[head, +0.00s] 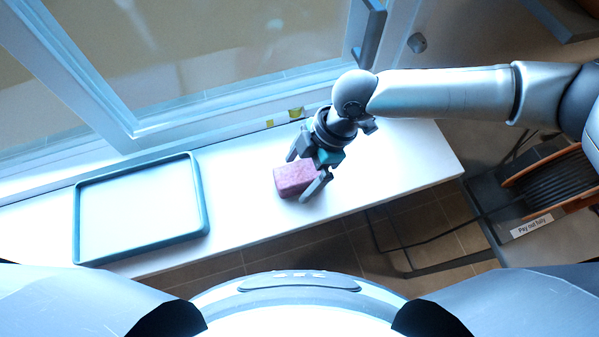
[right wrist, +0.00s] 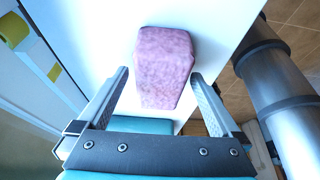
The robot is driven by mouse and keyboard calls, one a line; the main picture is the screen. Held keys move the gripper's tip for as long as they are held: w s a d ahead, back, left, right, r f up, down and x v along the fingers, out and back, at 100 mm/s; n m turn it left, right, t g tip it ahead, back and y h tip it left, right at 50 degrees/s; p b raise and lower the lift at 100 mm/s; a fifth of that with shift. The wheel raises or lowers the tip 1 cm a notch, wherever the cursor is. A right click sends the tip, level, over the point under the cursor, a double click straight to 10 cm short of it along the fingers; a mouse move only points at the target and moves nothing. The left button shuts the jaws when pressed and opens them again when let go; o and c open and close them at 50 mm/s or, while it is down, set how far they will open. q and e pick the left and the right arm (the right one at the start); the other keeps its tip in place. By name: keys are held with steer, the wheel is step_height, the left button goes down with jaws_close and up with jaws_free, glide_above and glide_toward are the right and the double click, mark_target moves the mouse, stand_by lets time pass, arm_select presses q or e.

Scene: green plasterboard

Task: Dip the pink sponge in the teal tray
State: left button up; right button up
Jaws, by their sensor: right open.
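The pink sponge (head: 293,179) lies on a white sill-like surface, right of the middle of its length. The teal tray (head: 201,195) lies flat on the same surface to the left, apart from the sponge, and its inside looks pale and empty. My right gripper (head: 305,172) is open over the sponge, coming in from the upper right. In the right wrist view the sponge (right wrist: 163,60) sits between and just beyond the two spread fingers (right wrist: 160,76), with a gap on each side. My left gripper is not in view.
A window with a pale frame (head: 215,115) runs along the back of the white surface (head: 245,215). Small yellow pieces (head: 296,112) are on the frame near my right wrist. A cable reel (head: 555,185) stands at the right. The surface between tray and sponge is clear.

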steer(key=shift+f, duration=0.25)
steer(key=shift+f, duration=0.25)
stand_by(0.4)
steer(key=shift+c, duration=0.2)
steer(key=c, duration=1.3)
